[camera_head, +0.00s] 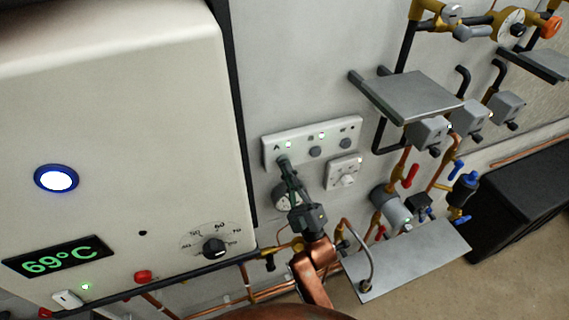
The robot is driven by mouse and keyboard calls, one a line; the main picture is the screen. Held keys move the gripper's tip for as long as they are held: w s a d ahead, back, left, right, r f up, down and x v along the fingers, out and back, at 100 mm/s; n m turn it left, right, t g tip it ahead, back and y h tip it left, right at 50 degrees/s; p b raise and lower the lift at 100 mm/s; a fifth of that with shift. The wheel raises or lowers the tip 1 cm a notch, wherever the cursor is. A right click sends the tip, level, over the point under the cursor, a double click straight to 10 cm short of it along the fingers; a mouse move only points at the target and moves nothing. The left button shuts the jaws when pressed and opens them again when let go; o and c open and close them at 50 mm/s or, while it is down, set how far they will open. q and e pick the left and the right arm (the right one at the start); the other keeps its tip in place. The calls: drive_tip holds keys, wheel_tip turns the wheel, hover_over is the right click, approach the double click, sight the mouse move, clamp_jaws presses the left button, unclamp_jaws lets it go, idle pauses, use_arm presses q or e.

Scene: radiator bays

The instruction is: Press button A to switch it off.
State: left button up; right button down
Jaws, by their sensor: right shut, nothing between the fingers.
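A white switch panel (299,145) is fixed to the wall, with three round grey buttons in a row under letters. The letter A stands at its left end, and a small green light (289,144) beside it is lit. My right gripper (283,161) is shut and empty, with its tips at the place of button A. The tips hide that button, so I cannot tell whether they touch it or whether it is pressed in. The middle button (314,152) and the right button (345,143) are clear of the gripper. My left gripper is not in view.
A white boiler (120,120) with a 69°C display (58,257) fills the left side. A white dial box (344,172) is just below the panel. A grey metal shelf (410,95), valves and copper pipes crowd the right. A black box (525,200) stands far right.

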drive_tip(key=shift+w+a, duration=0.1)
drive_tip(key=shift+w, duration=0.15)
drive_tip(key=shift+s, duration=0.2)
drive_tip(key=shift+s+d, duration=0.2)
idle(0.3)
drive_tip(key=s, duration=0.1)
drive_tip(key=s+d+p, duration=0.1)
drive_tip(key=s, duration=0.1)
drive_tip(key=s+d, duration=0.1)
drive_tip(key=s, duration=0.1)
drive_tip(key=shift+s+d, duration=0.1)
drive_tip(key=shift+s, duration=0.15)
